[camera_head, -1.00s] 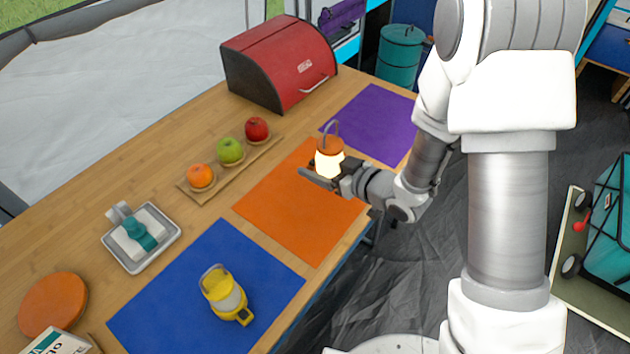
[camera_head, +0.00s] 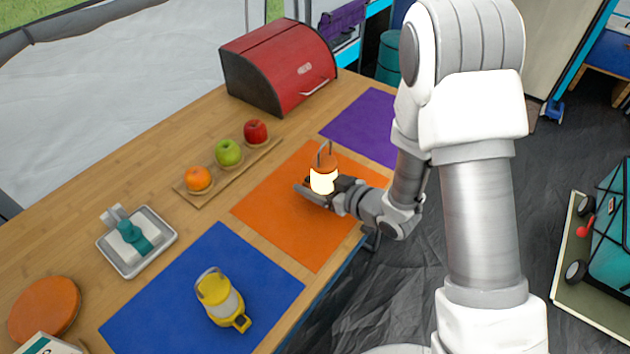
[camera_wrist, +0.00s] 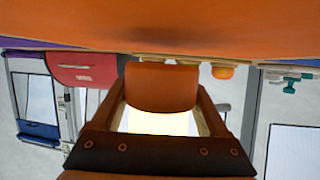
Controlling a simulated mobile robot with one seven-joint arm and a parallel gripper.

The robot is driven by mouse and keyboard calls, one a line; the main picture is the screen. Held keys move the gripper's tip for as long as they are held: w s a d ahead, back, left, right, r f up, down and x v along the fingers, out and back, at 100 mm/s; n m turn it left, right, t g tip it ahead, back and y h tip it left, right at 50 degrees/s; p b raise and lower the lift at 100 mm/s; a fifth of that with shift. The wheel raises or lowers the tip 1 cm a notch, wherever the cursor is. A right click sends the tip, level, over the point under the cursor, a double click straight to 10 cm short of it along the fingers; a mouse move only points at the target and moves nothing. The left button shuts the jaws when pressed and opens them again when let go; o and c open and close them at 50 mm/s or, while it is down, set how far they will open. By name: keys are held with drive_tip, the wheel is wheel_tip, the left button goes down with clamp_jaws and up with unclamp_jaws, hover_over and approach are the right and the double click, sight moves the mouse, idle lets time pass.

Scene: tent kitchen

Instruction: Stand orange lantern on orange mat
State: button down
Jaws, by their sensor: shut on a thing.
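The orange lantern (camera_head: 323,181) glows and looks upright, with its handle on top, over the orange mat (camera_head: 270,222). My gripper (camera_head: 318,192) is shut on the lantern from the right side. In the upside-down wrist view, the lantern's orange base (camera_wrist: 162,88) shows close to the orange mat (camera_wrist: 160,28). A narrow gap shows between base and mat there, so the lantern seems held a little above it. The far finger is partly hidden by the lantern in the head view.
A blue mat (camera_head: 180,315) with a yellow lantern (camera_head: 221,299) lies nearer, and a purple mat (camera_head: 365,125) lies beyond. A board (camera_head: 187,197) with three fruits and a red bread box (camera_head: 280,68) stand behind. The orange mat is otherwise clear.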

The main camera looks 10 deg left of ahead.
drive_tip(key=shift+f+b, duration=0.3)
drive_tip(key=shift+b, duration=0.05)
unclamp_jaws()
drive_tip(key=shift+f, duration=0.1)
drive_tip(key=shift+r+p, duration=0.6)
drive_tip(key=shift+p, duration=0.2)
drive_tip(key=p+v, duration=0.2)
drive_tip(key=v, duration=0.8)
drive_tip(key=shift+s+d+r, duration=0.1)
drive_tip(key=shift+r, duration=0.2)
drive_tip(key=shift+p+v, duration=0.55)
drive_tip(key=shift+v, duration=0.25)
